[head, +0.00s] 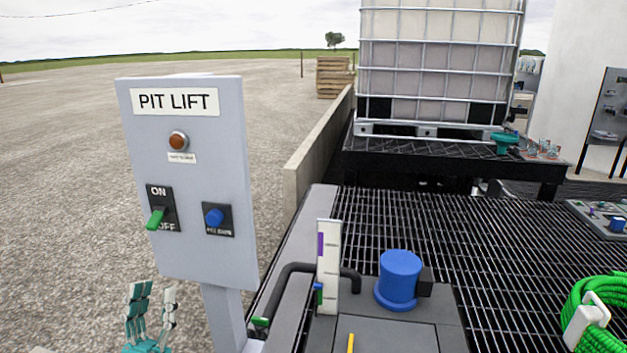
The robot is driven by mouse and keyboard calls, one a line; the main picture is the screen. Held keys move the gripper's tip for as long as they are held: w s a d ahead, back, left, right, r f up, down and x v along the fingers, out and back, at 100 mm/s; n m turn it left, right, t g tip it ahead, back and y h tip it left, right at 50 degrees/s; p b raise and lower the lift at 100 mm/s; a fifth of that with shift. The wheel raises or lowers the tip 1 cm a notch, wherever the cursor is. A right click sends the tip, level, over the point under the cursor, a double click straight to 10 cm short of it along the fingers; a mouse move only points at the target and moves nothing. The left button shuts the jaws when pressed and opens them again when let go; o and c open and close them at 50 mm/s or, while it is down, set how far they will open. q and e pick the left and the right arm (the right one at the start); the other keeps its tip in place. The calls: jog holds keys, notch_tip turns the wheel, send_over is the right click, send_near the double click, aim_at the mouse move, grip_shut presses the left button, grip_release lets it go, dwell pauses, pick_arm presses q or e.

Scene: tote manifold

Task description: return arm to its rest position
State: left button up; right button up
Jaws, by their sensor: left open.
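My left gripper (153,296) is at the bottom left of the head view, low and left of the post of the grey PIT LIFT panel (190,255). Its teal and pale fingers point up and stand apart, with nothing between them. It looks clear of the panel, with gravel behind it. The rest of my left arm is mostly below the picture edge. My right gripper is not in view.
The panel carries an amber lamp (178,140), a green-handled ON/OFF switch (156,218) and a blue knob (214,217). Right of it stand a white gauge (328,265), a blue cylinder (399,279) and a green hose (590,294). Open gravel lies left.

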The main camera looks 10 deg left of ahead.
pick_arm(q)
jog(key=w+d+f+m+g+h, duration=0.2)
jog(key=w+d+f+g, duration=0.1)
jog(key=d+f+g, duration=0.7)
jog(key=s+d+f+g+y, duration=0.25)
jog(key=s+f+g, duration=0.3)
jog(key=f, duration=0.45)
jog(key=s+a+f+n+g+y, duration=0.1)
jog(key=s+f+g, duration=0.35)
jog(key=s, duration=0.45)
jog(key=s+f+g+y, duration=0.1)
jog(key=s+f+g, duration=0.3)
jog(key=s, duration=0.6)
notch_tip(320, 180, down, 24)
jog(key=s+f+g, duration=0.1)
jog(key=s+g, duration=0.1)
jog(key=g, duration=0.1)
jog(key=s+a+f+g+p, duration=0.1)
jog(key=s+a+f, duration=0.2)
jog(key=s+f, duration=1.2)
jog(key=shift+s+a, duration=0.15)
jog(key=shift+s, duration=0.55)
